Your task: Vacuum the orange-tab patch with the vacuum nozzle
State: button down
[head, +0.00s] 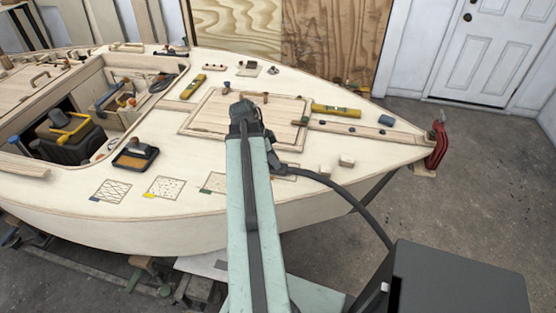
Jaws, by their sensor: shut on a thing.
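The orange-tab patch (166,187) is a speckled square outlined on the pale deck, with its small yellow-orange tab at the lower left corner. My arm reaches up the middle of the picture. My gripper (270,150) is mostly hidden behind the arm; a dark part shows at its right side, over the deck right of the patch. It is shut on the vacuum nozzle (281,169), which is dark and mostly hidden. A black hose (345,190) runs from it to a dark box (445,285) at the lower right. I cannot tell whether the nozzle touches the deck.
A blue-tab patch (111,190) lies left, and a green-tab patch (214,182) lies right, partly behind my arm. A black tray (135,155) stands above the patches. Small blocks (346,160) lie right of the nozzle. Deck around the orange-tab patch is clear.

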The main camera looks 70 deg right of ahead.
jog(key=shift+w+a, duration=0.2)
jog(key=shift+w, duration=1.25)
jog(key=shift+d, duration=0.65)
jog(key=shift+s+d, duration=0.25)
jog(key=shift+s, duration=1.65)
jog(key=shift+s+d, duration=0.3)
jog(key=shift+s, duration=1.55)
jog(key=shift+s+d, duration=0.25)
jog(key=shift+s, duration=1.65)
jog(key=shift+r, duration=0.1)
jog(key=shift+w, duration=0.15)
jog(key=shift+w+a, duration=0.2)
jog(key=shift+w, duration=1.05)
jog(key=shift+w+a, duration=0.15)
jog(key=shift+w, duration=1.05)
jog(key=shift+w+a, duration=0.2)
jog(key=shift+w, duration=1.05)
jog(key=shift+w+a, duration=0.15)
jog(key=shift+w, duration=0.8)
jog(key=shift+w+a, duration=0.1)
jog(key=shift+w, duration=0.8)
